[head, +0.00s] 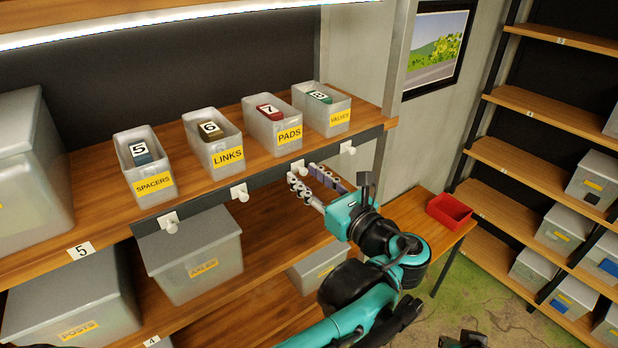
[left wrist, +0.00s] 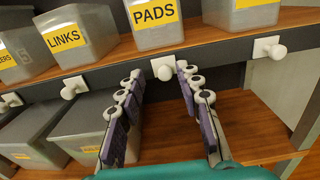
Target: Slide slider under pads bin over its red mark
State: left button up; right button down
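The grey pads bin (head: 279,128) with a yellow PADS label stands on the upper shelf; it also shows in the left wrist view (left wrist: 158,32). Below it, the white slider (head: 297,165) with a round knob sits on the dark rail (head: 262,178). No red mark can be made out in either view. My left gripper (head: 308,180) is open just in front of the rail. In the left wrist view the pads slider (left wrist: 163,68) shows between and slightly beyond its two fingertips (left wrist: 160,75). Contact cannot be told.
The axles bin (head: 200,262) stands on the shelf below. A red tray (head: 449,211) rests on a side table. A dark part of mine shows at the bottom edge.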

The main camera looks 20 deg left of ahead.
pick_arm(q)
jog(key=shift+s+d, duration=0.15)
jog(key=shift+d, duration=0.35)
jog(key=v, duration=1.1)
jog(key=shift+s, duration=0.2)
jog(key=shift+a+f, duration=0.1)
jog(key=shift+a, duration=0.05)
jog(key=a+f+n+g+h+b, duration=0.1)
jog(key=a+f+n+h+b, duration=0.25)
jog(key=f, duration=0.65)
jog(key=s+a+f+n+g+b, duration=0.1)
jog(key=a+f+n+g+b, duration=0.1)
jog(key=a+f+b, duration=0.45)
jog(key=a+f+n+g+h+b, duration=0.1)
jog(key=a+f+n+h+b, duration=0.15)
jog(key=f+b, duration=0.7)
jog(key=s+f+n+h+b, duration=0.3)
jog(key=f+n+b, duration=0.4)
jog(key=f, duration=0.8)
jog(key=s+f+n+h+b, duration=0.3)
jog(key=f+n+h+b, duration=0.2)
jog(key=f+n, duration=0.5)
notch_tip(320, 180, down, 7)
jog(key=b, duration=0.2)
jog(key=shift+d+r+n+b, duration=0.2)
jog(key=shift+d+n+b, duration=0.1)
jog(key=shift+d, duration=0.05)
